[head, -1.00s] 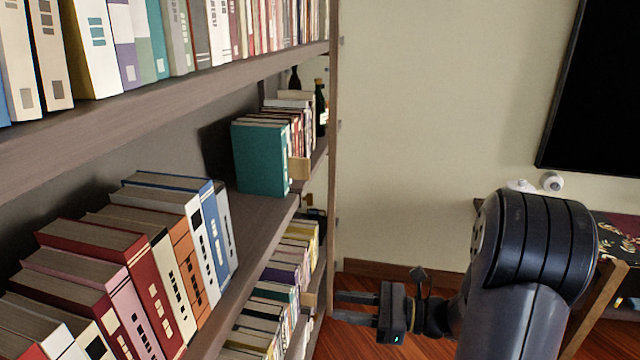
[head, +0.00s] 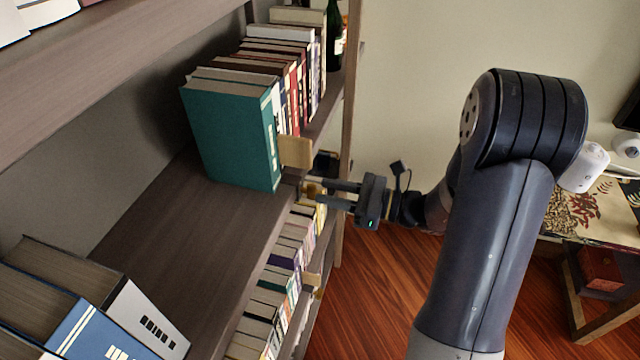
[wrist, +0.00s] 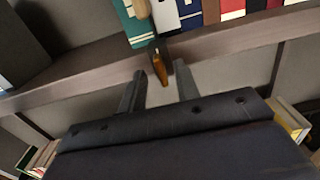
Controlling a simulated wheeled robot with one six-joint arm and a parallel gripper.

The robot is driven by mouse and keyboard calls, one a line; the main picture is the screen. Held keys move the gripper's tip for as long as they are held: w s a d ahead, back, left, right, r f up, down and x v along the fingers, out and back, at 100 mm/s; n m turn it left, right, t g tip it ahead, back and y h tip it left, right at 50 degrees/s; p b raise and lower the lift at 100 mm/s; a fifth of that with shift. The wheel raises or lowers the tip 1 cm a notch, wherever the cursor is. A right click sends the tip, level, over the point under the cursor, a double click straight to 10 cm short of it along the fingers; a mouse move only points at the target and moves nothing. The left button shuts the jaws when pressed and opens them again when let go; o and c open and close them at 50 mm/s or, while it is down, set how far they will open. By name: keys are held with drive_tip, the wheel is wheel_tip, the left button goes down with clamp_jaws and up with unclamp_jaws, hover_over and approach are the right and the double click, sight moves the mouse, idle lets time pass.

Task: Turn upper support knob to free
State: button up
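The upper support is a tan wooden plate (head: 296,152) upright against the end of the book row, beside the teal book. Its brass-coloured knob (head: 310,188) sits below it at the shelf's front edge. In the wrist view the knob shows as a narrow orange piece (wrist: 161,68) below the shelf edge. My gripper (head: 319,191) is at the knob, its two fingers apart. In the wrist view the fingertips (wrist: 160,72) lie on either side of the knob, with gaps visible. I cannot tell whether either finger touches it.
The teal book (head: 235,130) and a book row stand on the shelf (head: 200,215) behind the plate. A lower row of books has another tan support (head: 312,280). A shelf upright (head: 350,90) and a dark bottle (head: 335,35) are close by. Open floor (head: 370,290) lies right.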

sight(309, 191)
drive_tip(key=shift+x, duration=1.35)
clamp_jaws()
